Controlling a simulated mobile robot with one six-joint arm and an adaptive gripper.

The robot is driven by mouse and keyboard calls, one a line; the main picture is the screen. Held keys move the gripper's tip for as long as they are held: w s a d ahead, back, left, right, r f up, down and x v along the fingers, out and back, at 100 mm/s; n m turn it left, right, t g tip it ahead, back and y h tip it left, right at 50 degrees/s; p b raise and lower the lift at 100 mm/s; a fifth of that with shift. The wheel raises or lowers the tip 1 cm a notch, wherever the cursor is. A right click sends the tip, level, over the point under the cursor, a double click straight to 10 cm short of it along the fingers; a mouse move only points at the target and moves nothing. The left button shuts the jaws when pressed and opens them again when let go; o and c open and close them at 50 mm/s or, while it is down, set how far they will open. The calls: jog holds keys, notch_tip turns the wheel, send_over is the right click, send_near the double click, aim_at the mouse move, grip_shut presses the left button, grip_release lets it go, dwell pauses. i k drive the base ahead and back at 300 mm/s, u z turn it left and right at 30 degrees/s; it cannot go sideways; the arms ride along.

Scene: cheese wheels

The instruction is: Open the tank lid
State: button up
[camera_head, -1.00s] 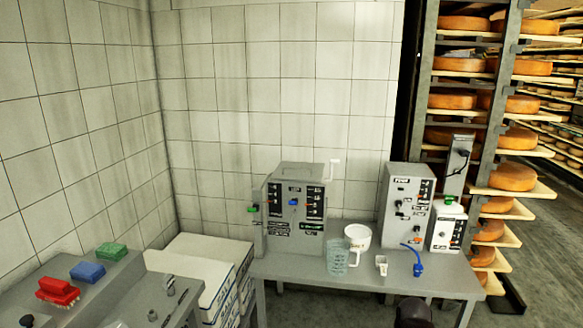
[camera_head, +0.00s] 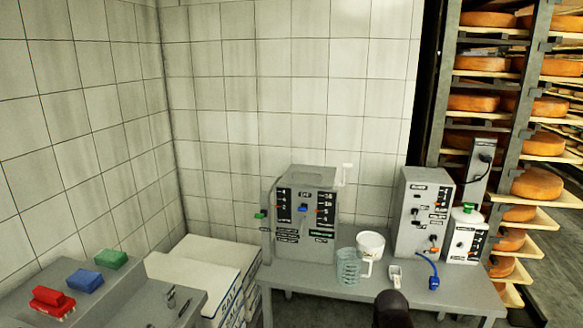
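A grey box-shaped machine (camera_head: 305,222) with dark label panels and a blue knob stands on the grey table against the tiled wall. I cannot tell for certain whether this is the tank. A second, narrower grey machine (camera_head: 413,207) stands to the right, beside a small white unit with a green cap (camera_head: 466,209). A dark rounded part of my arm shows at the bottom edge. My gripper's fingers are not in view.
Red (camera_head: 52,300), blue (camera_head: 86,280) and green (camera_head: 111,259) brushes lie on the left counter. White boxes (camera_head: 215,262) and a cheese rack (camera_head: 515,130) flank the table.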

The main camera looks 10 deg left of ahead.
aim_at(311, 176)
jog(key=u, duration=0.3)
jog(key=i, duration=1.6)
jog(key=z, duration=0.45)
